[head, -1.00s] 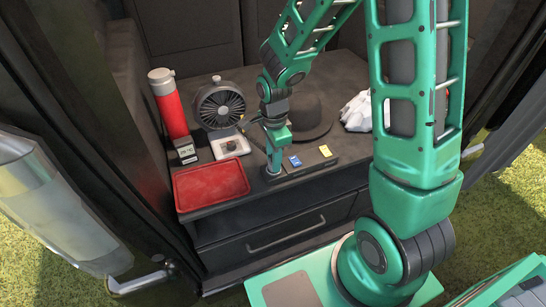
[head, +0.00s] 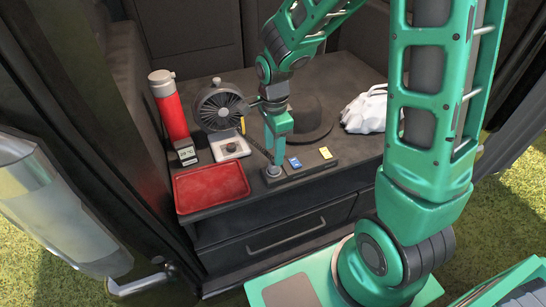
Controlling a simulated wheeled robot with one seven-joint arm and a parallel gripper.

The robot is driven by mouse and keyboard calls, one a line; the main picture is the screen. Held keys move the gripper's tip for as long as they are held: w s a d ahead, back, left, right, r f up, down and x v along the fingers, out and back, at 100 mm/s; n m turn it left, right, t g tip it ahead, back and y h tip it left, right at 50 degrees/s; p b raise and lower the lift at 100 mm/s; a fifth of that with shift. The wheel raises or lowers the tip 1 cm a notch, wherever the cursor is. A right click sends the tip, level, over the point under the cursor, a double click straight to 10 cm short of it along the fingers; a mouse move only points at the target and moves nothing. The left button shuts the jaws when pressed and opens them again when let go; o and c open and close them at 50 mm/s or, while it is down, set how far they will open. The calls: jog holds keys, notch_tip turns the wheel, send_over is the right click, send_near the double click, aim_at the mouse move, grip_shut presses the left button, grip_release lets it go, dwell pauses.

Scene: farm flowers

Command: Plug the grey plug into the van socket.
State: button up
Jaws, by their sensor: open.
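A dark socket strip (head: 310,169) lies on the van's surface near its front edge, with a blue cover (head: 295,162) and a yellow cover (head: 326,153). The round grey plug (head: 273,171) sits at the strip's left end, appearing seated in the socket there. Its lower side meets the strip; how deep it sits is too small to tell. My gripper (head: 277,158) points down just above the plug, open, with its fingertips close to the plug's top. The fingers partly hide the area behind the plug.
A red tray (head: 211,187) lies to the left. A red flask (head: 170,110), a small meter (head: 186,152), a black fan (head: 220,107) and a pale box with a dark knob (head: 230,146) stand behind it. A dark hat (head: 312,120) and white crumpled thing (head: 366,110) lie right.

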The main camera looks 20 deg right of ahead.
jog(key=shift+r, duration=2.55)
jog(key=s+d+r+n, duration=0.55)
jog(key=s+d, duration=0.35)
jog(key=d, duration=0.3)
jog(key=s+d+r+n, duration=0.1)
jog(key=s+d+n, duration=0.1)
jog(key=s, duration=0.5)
jog(key=s+d+r+n, duration=0.2)
jog(key=s+d+n, duration=0.1)
jog(key=s, duration=0.4)
jog(key=shift+s+d+n, duration=0.15)
jog(key=shift+d+n, duration=0.1)
jog(key=shift+n, duration=0.3)
jog(key=shift+w+f, duration=0.25)
jog(key=shift+w, duration=0.35)
